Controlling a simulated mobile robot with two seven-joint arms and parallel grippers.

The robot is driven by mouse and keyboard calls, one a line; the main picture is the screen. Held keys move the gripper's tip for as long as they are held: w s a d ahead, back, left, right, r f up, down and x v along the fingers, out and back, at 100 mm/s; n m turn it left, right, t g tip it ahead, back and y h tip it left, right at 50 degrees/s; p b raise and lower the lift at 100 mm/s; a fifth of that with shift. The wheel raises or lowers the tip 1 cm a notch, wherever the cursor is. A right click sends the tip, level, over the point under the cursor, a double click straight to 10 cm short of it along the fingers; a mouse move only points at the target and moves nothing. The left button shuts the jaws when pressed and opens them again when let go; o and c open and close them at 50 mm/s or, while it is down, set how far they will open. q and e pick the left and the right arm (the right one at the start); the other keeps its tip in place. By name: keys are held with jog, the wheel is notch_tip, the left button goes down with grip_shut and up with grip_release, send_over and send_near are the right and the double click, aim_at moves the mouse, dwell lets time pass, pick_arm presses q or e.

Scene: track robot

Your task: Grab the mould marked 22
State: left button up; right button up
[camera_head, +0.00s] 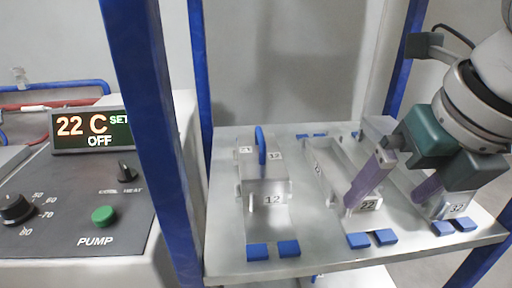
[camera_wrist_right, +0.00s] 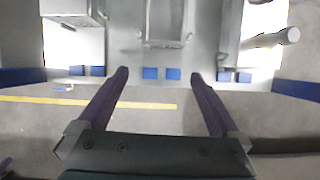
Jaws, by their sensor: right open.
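The mould marked 22 (camera_head: 370,206) is a grey metal trough on the shelf, with its label on the near end. In the head view my right gripper (camera_head: 386,198) is open, with purple fingers over the near end of this mould. The left finger hides part of the mould, and the other finger is between it and the mould marked 32 (camera_head: 456,209). In the right wrist view the open gripper (camera_wrist_right: 158,73) has a metal mould (camera_wrist_right: 165,42) ahead between its fingers, with nothing held. Whether the fingers touch it I cannot tell. My left gripper is not in view.
A mould marked 12 (camera_head: 271,199) with a blue upright piece (camera_head: 261,146) stands to the left on the metal shelf (camera_head: 225,225). Blue pads (camera_head: 371,238) line the shelf's front edge. Blue posts (camera_head: 150,130) frame the shelf. A control box (camera_head: 70,215) is further left.

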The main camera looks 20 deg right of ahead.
send_near(332, 170)
jog(key=shift+s+f+b, duration=0.35)
jog(key=shift+s+f, duration=0.05)
jog(key=shift+s, duration=0.1)
jog(key=shift+w+d, duration=0.1)
jog(key=shift+w, duration=0.55)
jog(key=b+x, duration=0.1)
jog(key=x, duration=0.4)
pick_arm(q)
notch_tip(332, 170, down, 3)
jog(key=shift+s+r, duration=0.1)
pick_arm(e)
grip_shut()
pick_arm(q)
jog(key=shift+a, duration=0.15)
pick_arm(e)
jog(key=shift+r, duration=0.1)
